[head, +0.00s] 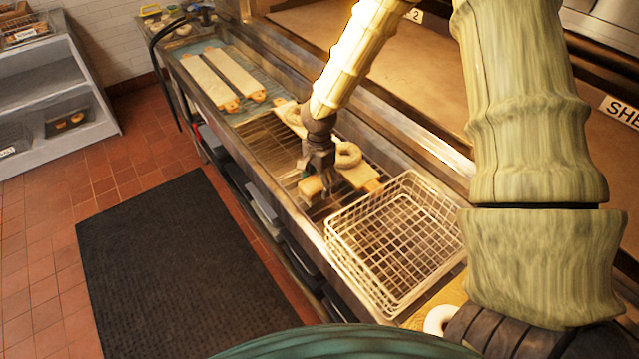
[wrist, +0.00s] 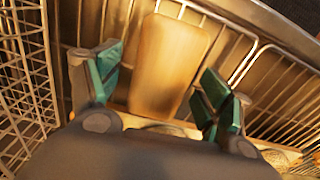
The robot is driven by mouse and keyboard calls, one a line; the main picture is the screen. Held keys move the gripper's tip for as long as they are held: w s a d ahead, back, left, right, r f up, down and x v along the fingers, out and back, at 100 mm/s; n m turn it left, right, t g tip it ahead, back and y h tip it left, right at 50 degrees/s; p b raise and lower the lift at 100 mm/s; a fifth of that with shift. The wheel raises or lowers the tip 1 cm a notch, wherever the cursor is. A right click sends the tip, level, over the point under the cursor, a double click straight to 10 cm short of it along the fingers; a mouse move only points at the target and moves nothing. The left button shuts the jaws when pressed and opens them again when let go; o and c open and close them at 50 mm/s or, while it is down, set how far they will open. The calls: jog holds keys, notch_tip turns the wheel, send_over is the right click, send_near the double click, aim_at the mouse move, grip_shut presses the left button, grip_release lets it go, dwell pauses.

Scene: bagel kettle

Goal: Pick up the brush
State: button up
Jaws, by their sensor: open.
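A tan wooden block, which I take for the brush (head: 310,187), lies on the wire rack at the front of the metal counter; I cannot make out bristles. In the wrist view the brush (wrist: 168,62) shows as a rounded tan shape between and beyond the fingertips. My gripper (head: 318,170) points down right above and beside it, partly covering it. In the wrist view my gripper (wrist: 160,88) is open, with one teal-padded finger on either side of the brush and gaps between. Whether the fingers are down at its height is hard to tell.
An empty wire basket (head: 395,240) stands close on the right; its side shows at the left of the wrist view (wrist: 25,85). A bagel (head: 348,154) sits on a board behind my gripper. Two long boards (head: 208,82) lie at the far left. The counter's metal front edge (wrist: 270,25) is near.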

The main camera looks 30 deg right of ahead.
aim_at(318, 180)
jog(key=shift+w+a+f, duration=0.1)
jog(key=shift+f, duration=0.35)
jog(key=shift+c, duration=0.2)
jog(key=shift+r, duration=0.1)
jog(key=c, duration=1.1)
jog(key=shift+r, duration=0.1)
notch_tip(318, 180, up, 18)
jog(key=b, duration=0.4)
jog(key=shift+b, duration=0.35)
jog(key=o, duration=0.4)
jog(key=shift+c, duration=1.3)
